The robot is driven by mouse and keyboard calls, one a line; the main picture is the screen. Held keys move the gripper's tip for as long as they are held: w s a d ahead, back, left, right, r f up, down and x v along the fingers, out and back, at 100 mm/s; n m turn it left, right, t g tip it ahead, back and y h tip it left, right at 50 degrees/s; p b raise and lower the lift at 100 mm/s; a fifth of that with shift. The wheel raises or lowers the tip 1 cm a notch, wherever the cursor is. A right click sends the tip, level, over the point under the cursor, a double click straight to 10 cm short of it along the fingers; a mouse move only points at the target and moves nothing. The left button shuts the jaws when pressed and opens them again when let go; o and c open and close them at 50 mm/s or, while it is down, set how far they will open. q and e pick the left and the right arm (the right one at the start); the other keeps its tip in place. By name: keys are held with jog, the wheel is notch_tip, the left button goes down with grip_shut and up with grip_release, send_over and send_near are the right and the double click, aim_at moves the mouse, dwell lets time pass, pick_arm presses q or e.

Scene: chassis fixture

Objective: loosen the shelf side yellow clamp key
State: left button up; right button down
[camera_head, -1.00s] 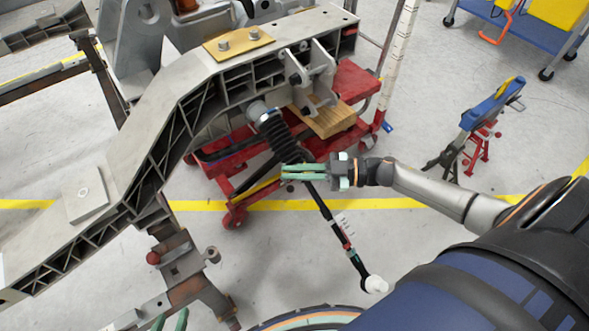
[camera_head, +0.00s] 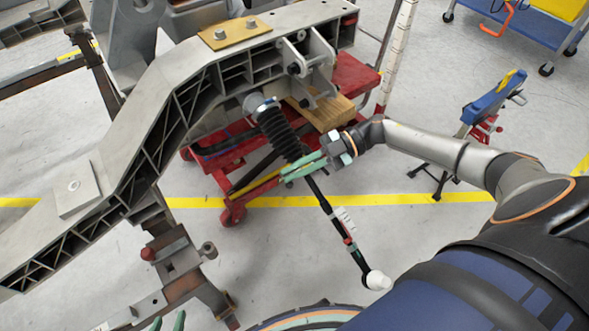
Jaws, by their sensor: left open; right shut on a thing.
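No yellow clamp key can be made out for certain. A blue stand with a yellow loop on top (camera_head: 490,98) is at the right; I cannot tell whether it holds the clamp key. My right gripper (camera_head: 287,173) is shut on a black tie rod (camera_head: 326,205), just below its ribbed boot (camera_head: 280,135). The rod slants down from the grey chassis beam (camera_head: 150,130) to a white end (camera_head: 377,281). My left gripper (camera_head: 167,324) is open at the bottom edge, with only its green fingertips in view and nothing seen between them.
A red cart (camera_head: 355,80) with a wooden block (camera_head: 330,112) stands under the beam. A brown plate with two bolts (camera_head: 235,33) lies on the beam. A blue shelf cart (camera_head: 535,35) with a yellow bin is at the top right. Floor between stand and rod is mostly clear.

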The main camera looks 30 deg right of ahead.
jog(key=c, duration=1.3)
grip_release()
jog(key=shift+o, duration=0.2)
jog(key=shift+d, duration=0.1)
jog(key=v, duration=1.2)
jog(key=shift+d, duration=0.2)
jog(key=shift+r, duration=0.1)
